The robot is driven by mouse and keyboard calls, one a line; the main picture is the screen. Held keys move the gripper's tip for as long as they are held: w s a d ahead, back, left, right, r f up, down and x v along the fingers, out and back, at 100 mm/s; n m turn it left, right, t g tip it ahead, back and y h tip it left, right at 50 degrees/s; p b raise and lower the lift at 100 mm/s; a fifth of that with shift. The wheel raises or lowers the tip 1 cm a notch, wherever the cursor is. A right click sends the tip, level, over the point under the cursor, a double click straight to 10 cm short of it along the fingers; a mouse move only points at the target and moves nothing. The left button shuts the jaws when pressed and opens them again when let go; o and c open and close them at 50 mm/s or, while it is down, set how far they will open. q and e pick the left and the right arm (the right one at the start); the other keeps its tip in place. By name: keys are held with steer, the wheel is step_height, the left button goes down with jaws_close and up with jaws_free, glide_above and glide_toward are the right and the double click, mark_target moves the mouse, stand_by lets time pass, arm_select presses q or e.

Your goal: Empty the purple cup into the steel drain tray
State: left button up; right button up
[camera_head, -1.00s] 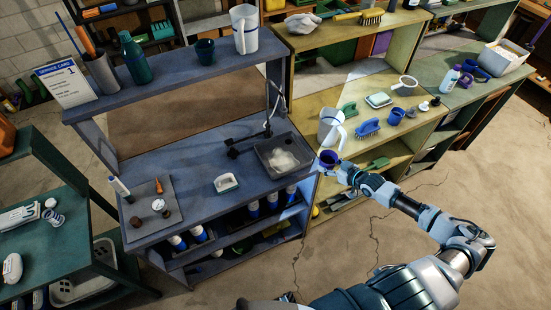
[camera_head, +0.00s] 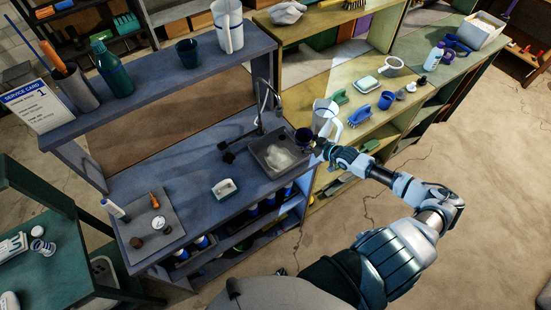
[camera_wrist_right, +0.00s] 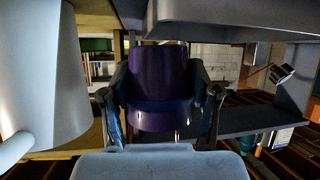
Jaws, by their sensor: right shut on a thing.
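The purple cup (camera_head: 304,135) is held at the back right corner of the steel drain tray (camera_head: 286,174) in the head view, overlapping the tray's edge. I cannot tell whether it touches the rim or how far it tilts. The tray is set at the right end of the blue bench and has a pale heap in it. My right gripper (camera_head: 316,144) is shut on the cup. In the right wrist view the cup (camera_wrist_right: 160,88) sits between the two fingers of the gripper (camera_wrist_right: 161,105). What is inside the cup is hidden. My left gripper is out of view.
A white pitcher (camera_head: 323,116) stands close to the right of the cup on the yellow bench; a pale rounded body fills the left of the wrist view. A dark faucet (camera_head: 262,108) rises behind the tray.

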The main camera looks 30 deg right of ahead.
steer(key=shift+w+a+r+n+h+p, duration=0.15)
steer(key=shift+a+n+h+p, duration=0.2)
steer(key=shift+p, duration=0.7)
steer(key=shift+a+r+n+h+p, duration=0.15)
steer(key=shift+a+h+p, duration=0.3)
steer(key=shift+p, duration=0.55)
steer(key=a+n+h, duration=0.1)
steer(key=a+f+n+h, duration=0.1)
steer(key=a, duration=0.1)
steer(key=shift+n, duration=0.3)
steer(key=shift+h, duration=0.3)
steer(key=shift+a+n, duration=0.25)
steer(key=shift+n, duration=0.15)
steer(key=shift+f+n+h, duration=0.25)
steer(key=shift+n+h, duration=0.05)
steer(key=shift+h, duration=0.2)
steer(key=shift+r, duration=0.2)
steer(key=shift+a+r+n+h+b, duration=0.1)
steer(key=shift+r+n+h+b, duration=0.15)
steer(key=shift+n+h+b, duration=0.25)
steer(key=shift+r, duration=0.1)
